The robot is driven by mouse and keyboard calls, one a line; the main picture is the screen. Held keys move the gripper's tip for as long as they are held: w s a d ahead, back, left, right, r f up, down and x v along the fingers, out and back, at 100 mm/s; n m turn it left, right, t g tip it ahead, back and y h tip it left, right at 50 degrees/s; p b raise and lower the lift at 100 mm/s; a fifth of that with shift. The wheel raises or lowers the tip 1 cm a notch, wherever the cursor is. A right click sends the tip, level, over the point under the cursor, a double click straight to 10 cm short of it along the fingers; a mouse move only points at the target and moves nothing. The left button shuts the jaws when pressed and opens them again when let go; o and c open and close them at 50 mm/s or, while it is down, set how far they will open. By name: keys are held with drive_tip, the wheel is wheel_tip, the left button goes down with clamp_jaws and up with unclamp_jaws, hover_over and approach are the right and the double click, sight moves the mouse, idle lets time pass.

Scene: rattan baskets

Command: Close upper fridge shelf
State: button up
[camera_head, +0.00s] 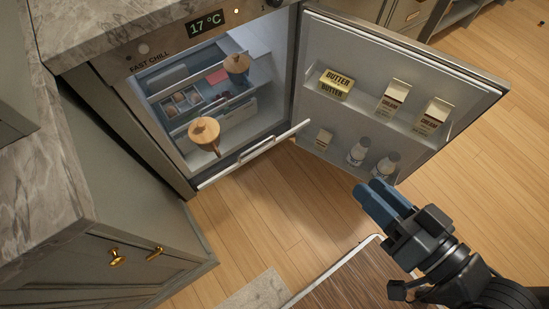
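The fridge (137,92) stands open under the marble counter. A shelf or drawer with a pale front edge and handle (258,151) sticks out from it toward the floor. Whether this is the upper shelf I cannot tell. My gripper (369,188) has blue fingers and is right of the pulled-out front, in front of the open door, apart from both. Its fingers lie side by side; the gap between them is unclear. Nothing shows between them.
The open fridge door (465,77) fills the upper right and holds a butter pack (337,84), cartons (393,97) and bottles (358,152). A cabinet (95,240) with brass knobs stands at left. Wooden floor (265,215) is clear between cabinet and gripper.

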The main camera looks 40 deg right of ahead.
drive_tip(key=w+f+m+b, duration=0.2)
drive_tip(key=f+b, duration=0.2)
drive_tip(key=f, duration=0.1)
drive_tip(key=w+f+m+b, duration=0.2)
drive_tip(key=f+b, duration=0.1)
drive_tip(key=f, duration=0.3)
drive_tip(key=w+d+f+m+b, duration=0.1)
drive_tip(key=w+f+b, duration=0.1)
drive_tip(key=f+b, duration=0.2)
drive_tip(key=shift+w+f+m+b, duration=0.15)
drive_tip(key=shift+w+f+m, duration=0.05)
drive_tip(key=shift+f, duration=0.25)
drive_tip(key=shift+w+f+m+b, duration=0.15)
drive_tip(key=shift+w+f+m, duration=0.05)
drive_tip(key=shift+f, duration=0.25)
clamp_jaws()
drive_tip(key=w+f+m+t+b, duration=0.1)
drive_tip(key=w+f+m+b, duration=0.6)
drive_tip(key=f+b, duration=0.45)
drive_tip(key=w+f+p, duration=0.1)
drive_tip(key=w, duration=1.4)
drive_tip(key=shift+w+d+f+n+y, duration=0.2)
drive_tip(key=shift+f+n+y, duration=0.1)
drive_tip(key=shift+f+n, duration=0.1)
